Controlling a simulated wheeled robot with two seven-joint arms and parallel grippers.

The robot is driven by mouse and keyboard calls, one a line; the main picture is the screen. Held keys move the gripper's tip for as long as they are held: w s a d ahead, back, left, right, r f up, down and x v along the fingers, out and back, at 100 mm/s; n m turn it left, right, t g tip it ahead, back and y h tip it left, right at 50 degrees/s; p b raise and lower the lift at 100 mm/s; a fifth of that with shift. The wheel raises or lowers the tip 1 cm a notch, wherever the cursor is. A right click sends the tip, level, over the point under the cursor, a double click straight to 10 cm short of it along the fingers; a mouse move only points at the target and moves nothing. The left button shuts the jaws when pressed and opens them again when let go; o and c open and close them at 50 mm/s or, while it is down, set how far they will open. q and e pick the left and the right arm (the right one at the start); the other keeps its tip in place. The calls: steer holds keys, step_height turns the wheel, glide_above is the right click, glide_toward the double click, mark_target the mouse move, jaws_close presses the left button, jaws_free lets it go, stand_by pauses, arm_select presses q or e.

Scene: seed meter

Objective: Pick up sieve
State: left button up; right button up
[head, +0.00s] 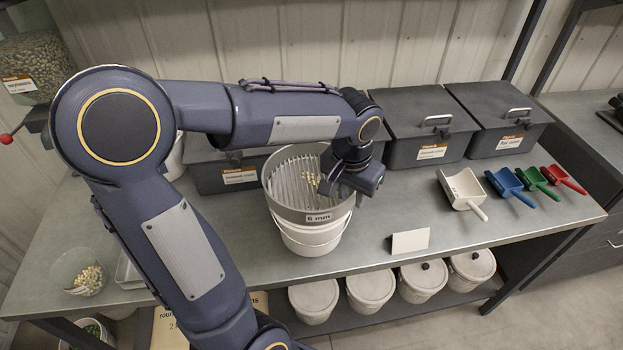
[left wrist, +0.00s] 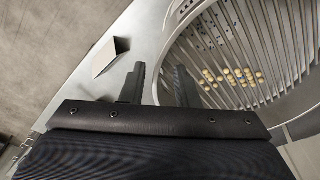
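The sieve (head: 290,187) is a round metal pan with a slotted floor and a "6 mm" label, sitting on top of a white bucket (head: 311,240). Several pale seeds lie on its slots, and the sieve also shows in the left wrist view (left wrist: 262,32). My left gripper (head: 340,188) is at the sieve's right rim, pointing down. In the left wrist view its two fingers (left wrist: 160,80) stand apart, one outside the rim and one inside, with the rim appearing between them. I cannot see them touching it. My right gripper is out of view.
Dark lidded bins (head: 428,127) line the back of the bench (head: 440,262). White, blue, green and red scoops (head: 462,188) lie at the right. A blank white card (head: 410,241) stands in front, right of the bucket. A clear bowl with seeds (head: 83,280) is at the left.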

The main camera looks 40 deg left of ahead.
arm_select(q)
steer(key=shift+f, duration=0.15)
jaws_close()
steer(key=shift+r, duration=0.2)
